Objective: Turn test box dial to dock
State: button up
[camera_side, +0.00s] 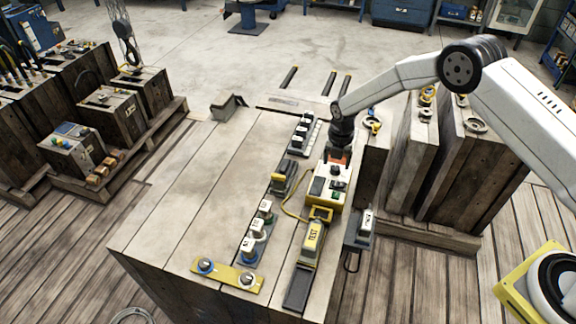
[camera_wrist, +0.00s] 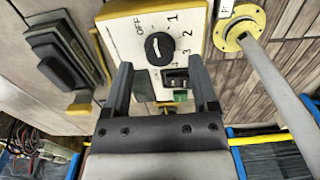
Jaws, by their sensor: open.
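The test box (camera_side: 325,187), yellow-edged with a pale face, stands on the wooden bench in the side view. The wrist view shows its face (camera_wrist: 142,26) close up, with a round black dial (camera_wrist: 159,48) marked OFF, 1, 2, 3 and 4. The dial's white line seems to slant toward the OFF side. I can read no "dock" label. My gripper (camera_wrist: 161,64) is open and empty, its fingers on either side of the area just below the dial. In the side view my gripper (camera_side: 338,157) hangs over the box's far end; its fingertips are hard to make out.
A black switch and a green part (camera_wrist: 180,97) sit below the dial. A yellow TEST unit (camera_side: 313,236) lies nearer the front. White-labelled plugs (camera_side: 257,229), a yellow plate with two knobs (camera_side: 225,275) and a yellow cable lie left. The bench's left side is clear.

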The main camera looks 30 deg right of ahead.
jog(key=shift+f, duration=0.9)
grip_shut()
